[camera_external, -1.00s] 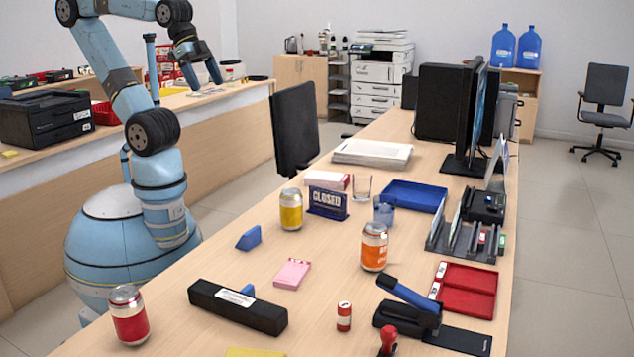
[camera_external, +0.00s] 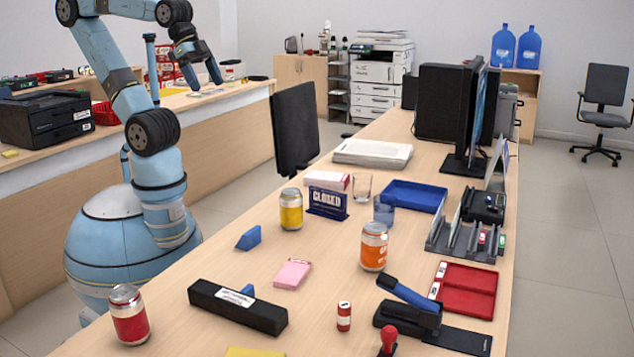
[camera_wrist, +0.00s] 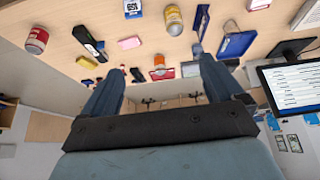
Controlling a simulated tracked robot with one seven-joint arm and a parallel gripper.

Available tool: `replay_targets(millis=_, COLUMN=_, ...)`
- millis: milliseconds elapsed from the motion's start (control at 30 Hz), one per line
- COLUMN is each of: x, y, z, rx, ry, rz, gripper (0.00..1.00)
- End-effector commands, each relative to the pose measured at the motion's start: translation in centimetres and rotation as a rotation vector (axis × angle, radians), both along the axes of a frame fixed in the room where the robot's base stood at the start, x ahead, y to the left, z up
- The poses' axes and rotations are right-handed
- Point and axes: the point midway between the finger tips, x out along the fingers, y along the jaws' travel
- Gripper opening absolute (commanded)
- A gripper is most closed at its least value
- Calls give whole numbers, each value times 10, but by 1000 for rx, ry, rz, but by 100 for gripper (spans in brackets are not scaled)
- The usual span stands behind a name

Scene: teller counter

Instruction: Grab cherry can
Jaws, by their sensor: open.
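The cherry can appears to be the red can with a silver top (camera_external: 129,314), standing upright at the near left edge of the counter. It also shows at the upper left of the wrist view (camera_wrist: 36,40). My gripper (camera_external: 203,80) is raised high above the back left of the scene, well away from the red can. Its two fingers (camera_wrist: 159,61) are spread wide in the wrist view with nothing held between them.
A yellow can (camera_external: 291,209) and an orange can (camera_external: 373,247) stand farther along the counter (camera_external: 220,278). A black long box (camera_external: 237,307) lies right of the red can. A blue wedge (camera_external: 249,238) and pink packet (camera_external: 292,274) lie behind it.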

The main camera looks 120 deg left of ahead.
Motion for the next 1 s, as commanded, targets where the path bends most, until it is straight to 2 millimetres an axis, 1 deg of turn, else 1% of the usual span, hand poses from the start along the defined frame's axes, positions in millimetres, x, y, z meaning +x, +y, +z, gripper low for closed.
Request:
replay_targets(millis=33, x=0, y=0, z=0, rx=0, ry=0, rz=0, gripper=95)
replay_targets(millis=100, x=0, y=0, z=0, rx=0, ry=0, rz=0, gripper=99)
replay_targets(millis=333, x=1, y=0, z=0, rx=3, ry=4, rz=-4, gripper=99)
replay_targets(millis=467, x=6, y=-1, z=-6, rx=40, ry=46, rz=-41, gripper=99)
replay_targets(millis=567, x=15, y=-3, z=-16, rx=104, ry=111, rz=-104, gripper=99)
replay_targets(millis=767, x=39, y=-9, z=-40, rx=286, ry=261, rz=-267, gripper=99)
replay_targets(millis=1000, x=70, y=-23, z=-65, rx=532, ry=407, rz=-468, gripper=99)
